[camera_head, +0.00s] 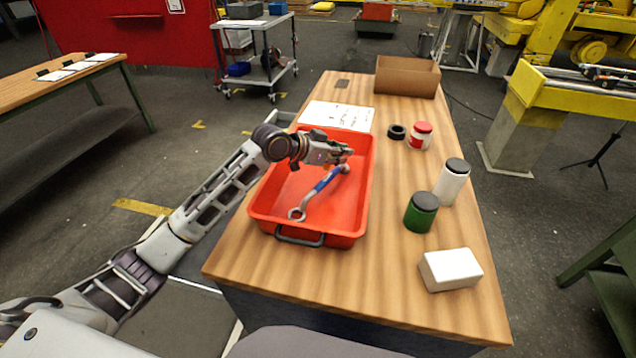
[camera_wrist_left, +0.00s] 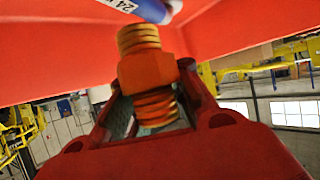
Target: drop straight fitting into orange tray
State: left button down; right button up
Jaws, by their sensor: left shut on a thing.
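The orange tray (camera_head: 347,226) lies on the wooden table. My left gripper (camera_head: 346,151) is over the tray's far part. In the left wrist view my left gripper (camera_wrist_left: 150,115) is shut on the straight fitting (camera_wrist_left: 147,70), a threaded piece with a hex middle, orange-brown in this light. The tray's red-orange wall (camera_wrist_left: 60,55) fills much of that view behind the fitting. In the head view the fitting is too small to make out at the fingertips. My right gripper is not in view.
A blue-handled wrench (camera_head: 325,182) lies in the tray; its blue part marked 24 (camera_wrist_left: 150,8) shows near the fitting. Paper (camera_head: 338,116) lies behind the tray.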

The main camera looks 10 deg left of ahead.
pick_arm(q)
jog(key=shift+f, duration=0.1)
dwell(0.3)
jog(key=c, duration=1.3)
grip_release()
jog(key=shift+o, duration=0.2)
jog(key=v, duration=1.2)
jog(key=shift+f, duration=0.1)
